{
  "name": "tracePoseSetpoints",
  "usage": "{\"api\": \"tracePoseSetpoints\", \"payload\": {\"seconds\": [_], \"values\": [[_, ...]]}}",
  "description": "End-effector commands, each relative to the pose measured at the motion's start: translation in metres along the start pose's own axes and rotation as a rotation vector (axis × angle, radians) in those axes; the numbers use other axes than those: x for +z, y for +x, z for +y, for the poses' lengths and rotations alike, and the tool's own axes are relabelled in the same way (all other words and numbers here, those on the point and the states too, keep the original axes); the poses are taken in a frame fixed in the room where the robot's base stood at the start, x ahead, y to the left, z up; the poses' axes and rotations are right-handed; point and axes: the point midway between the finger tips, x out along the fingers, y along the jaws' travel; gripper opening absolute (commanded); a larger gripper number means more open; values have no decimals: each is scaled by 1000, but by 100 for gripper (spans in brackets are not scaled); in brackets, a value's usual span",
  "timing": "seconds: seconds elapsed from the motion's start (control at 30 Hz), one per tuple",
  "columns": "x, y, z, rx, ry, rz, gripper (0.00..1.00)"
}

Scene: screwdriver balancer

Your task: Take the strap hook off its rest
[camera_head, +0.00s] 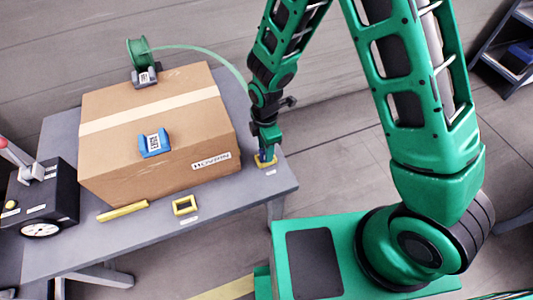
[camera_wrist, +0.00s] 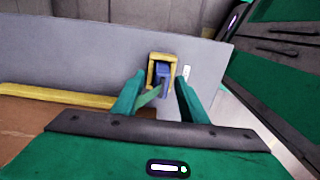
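The strap hook is a small blue piece (camera_wrist: 161,72) set in a yellow rest (camera_wrist: 151,64) on the grey table. A green strap (camera_wrist: 148,97) runs from it toward the lower left in the wrist view. My gripper (camera_wrist: 160,84) is open, its two green fingers on either side of the hook with gaps visible. In the head view my gripper (camera_head: 265,150) points down at the yellow rest (camera_head: 262,165) near the table's right corner and mostly hides the hook. The strap (camera_head: 205,52) arcs from a green spool (camera_head: 138,50) behind the box toward my arm.
A taped cardboard box (camera_head: 190,150) fills the table's middle, with a blue labelled piece (camera_head: 154,142) on it. A yellow frame (camera_head: 185,206) and a yellow bar (camera_head: 122,211) lie along the front edge. A black device with a gauge (camera_head: 45,200) stands left.

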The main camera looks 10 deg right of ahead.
Motion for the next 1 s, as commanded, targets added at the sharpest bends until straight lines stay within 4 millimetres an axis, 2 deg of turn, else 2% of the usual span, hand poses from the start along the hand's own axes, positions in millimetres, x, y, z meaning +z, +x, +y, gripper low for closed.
{"api": "tracePoseSetpoints", "payload": {"seconds": [0.1, 0.37, 0.53, 1.0], "values": [[0, 8, 0, -1, 0, -1, 39], [0, 10, 0, 0, 1, 0, 39], [0, 10, 0, 1, 1, 0, 1], [1, 4, 2, 4, 2, 0, 0]]}}
